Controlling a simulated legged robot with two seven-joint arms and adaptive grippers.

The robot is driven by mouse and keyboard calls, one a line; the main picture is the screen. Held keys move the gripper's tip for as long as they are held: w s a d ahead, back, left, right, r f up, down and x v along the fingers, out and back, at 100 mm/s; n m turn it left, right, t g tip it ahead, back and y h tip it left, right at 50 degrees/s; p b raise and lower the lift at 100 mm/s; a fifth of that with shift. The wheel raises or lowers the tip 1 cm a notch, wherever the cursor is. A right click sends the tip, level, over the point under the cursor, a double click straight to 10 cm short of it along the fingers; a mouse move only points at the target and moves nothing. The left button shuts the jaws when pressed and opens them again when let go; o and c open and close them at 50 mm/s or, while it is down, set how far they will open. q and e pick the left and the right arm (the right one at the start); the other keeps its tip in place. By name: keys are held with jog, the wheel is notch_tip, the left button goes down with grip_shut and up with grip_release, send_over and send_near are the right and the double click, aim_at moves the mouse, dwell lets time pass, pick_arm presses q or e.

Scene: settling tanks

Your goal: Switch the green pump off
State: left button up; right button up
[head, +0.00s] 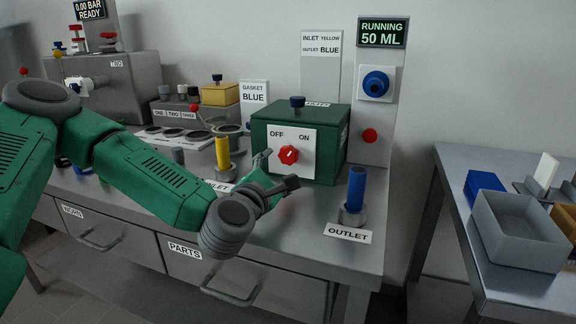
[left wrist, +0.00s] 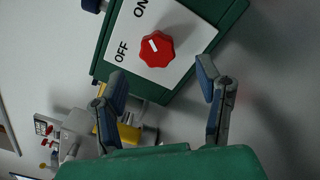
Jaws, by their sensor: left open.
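The green pump (head: 330,140) is a green box on the steel bench. Its white front plate (head: 306,165) carries a red knob (head: 289,155) between the words OFF and ON. The knob's small white mark seems to lean toward ON in the head view. My left gripper (head: 276,172) is open just in front of and below the knob. In the left wrist view the knob (left wrist: 154,49) lies beyond the gap between the open fingers (left wrist: 160,76), apart from them. My right gripper is not in view.
A display (head: 382,33) reads RUNNING 50 ML. A blue outlet tube (head: 356,188) stands right of my gripper, and a yellow inlet tube (head: 223,153) stands left of it. A blue knob (head: 297,101) sits atop the pump. A side table (head: 530,285) holds a grey bin (head: 515,240).

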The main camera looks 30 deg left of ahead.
aim_at(285, 159)
pick_arm(q)
jog(key=x, duration=0.3)
jog(key=a+x, duration=0.1)
jog(key=x, duration=0.2)
jog(key=shift+w+a+f+b, duration=0.15)
jog(key=shift+w+f+b, duration=0.05)
jog(key=shift+w+b, duration=0.1)
jog(key=shift+d+r, duration=0.15)
jog(key=shift+d, duration=0.15)
jog(key=c, duration=1.1)
jog(key=shift+a, duration=0.1)
